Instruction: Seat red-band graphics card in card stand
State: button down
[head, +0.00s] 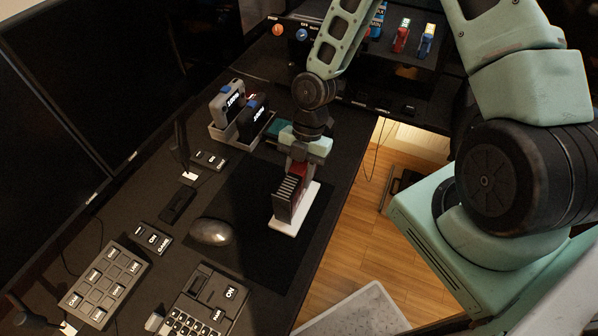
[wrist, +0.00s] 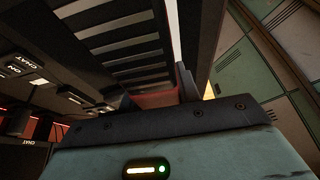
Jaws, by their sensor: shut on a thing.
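The red-band graphics card (head: 287,197) is dark with a row of pale fins and a red part near its upper end. It stands upright below my gripper (head: 299,163), which is shut on it from above. The white card stand (head: 309,207) lies under the card on the black mat. The card's lower edge is over or at the stand; I cannot tell if it is in the slot. In the wrist view the finned card (wrist: 115,45) fills the upper middle, with its red band (wrist: 153,99) close to my gripper (wrist: 184,88).
A grey holder (head: 222,133) with controllers stands behind on the left. A mouse (head: 211,232), a button pad (head: 104,281) and small labelled blocks lie to the left and front. The desk's right edge drops to a wooden floor (head: 352,240).

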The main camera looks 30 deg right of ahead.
jog(key=shift+f, duration=0.1)
jog(key=c, duration=0.9)
grip_release()
jog(key=v, duration=1.7)
jog(key=shift+r, duration=0.25)
